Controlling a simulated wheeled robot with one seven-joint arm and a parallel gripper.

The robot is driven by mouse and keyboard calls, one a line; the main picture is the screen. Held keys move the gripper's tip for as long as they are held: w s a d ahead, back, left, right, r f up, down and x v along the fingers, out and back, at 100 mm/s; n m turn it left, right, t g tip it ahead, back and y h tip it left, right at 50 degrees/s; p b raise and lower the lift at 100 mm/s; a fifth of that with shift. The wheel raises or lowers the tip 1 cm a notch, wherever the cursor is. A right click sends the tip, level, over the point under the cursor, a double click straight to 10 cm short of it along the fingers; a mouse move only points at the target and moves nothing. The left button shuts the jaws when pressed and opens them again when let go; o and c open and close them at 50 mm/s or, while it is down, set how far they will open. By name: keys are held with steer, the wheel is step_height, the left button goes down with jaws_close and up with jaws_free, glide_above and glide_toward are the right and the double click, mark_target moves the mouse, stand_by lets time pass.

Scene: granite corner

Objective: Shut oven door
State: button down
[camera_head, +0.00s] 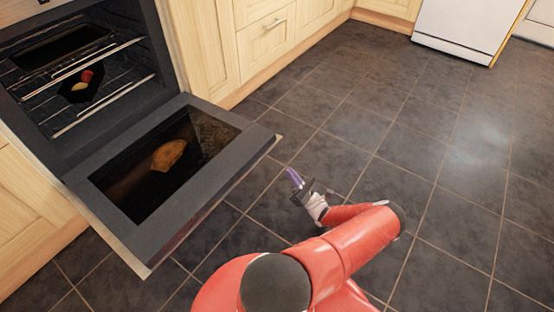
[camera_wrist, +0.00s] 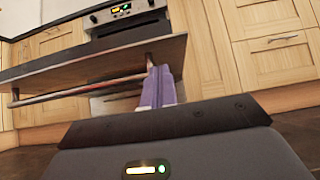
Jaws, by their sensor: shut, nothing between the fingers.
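The oven door (camera_head: 255,146) hangs open, tipped down to about level in front of the oven (camera_head: 100,125). A brown-orange shape shows within its dark window; I cannot tell whether it lies on the glass or is a reflection. My gripper (camera_head: 294,177) is shut and empty, just beyond the right end of the door's outer edge in the head view. In the wrist view the door (camera_wrist: 110,62) crosses the left half, with its bar handle (camera_wrist: 75,88) below. The purple fingers (camera_wrist: 158,86) appear beside the handle's right end; contact cannot be told.
Inside the oven, wire racks (camera_head: 85,65) hold a dark tray with red and yellow food. Pale wooden cabinets (camera_head: 265,40) flank the oven. A white appliance (camera_head: 460,28) stands at the back right. The dark tiled floor (camera_head: 430,120) is clear.

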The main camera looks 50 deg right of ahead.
steer(key=x, duration=0.9)
steer(key=shift+y+p, duration=0.3)
steer(key=shift+p, duration=0.15)
steer(key=shift+a+r, duration=0.1)
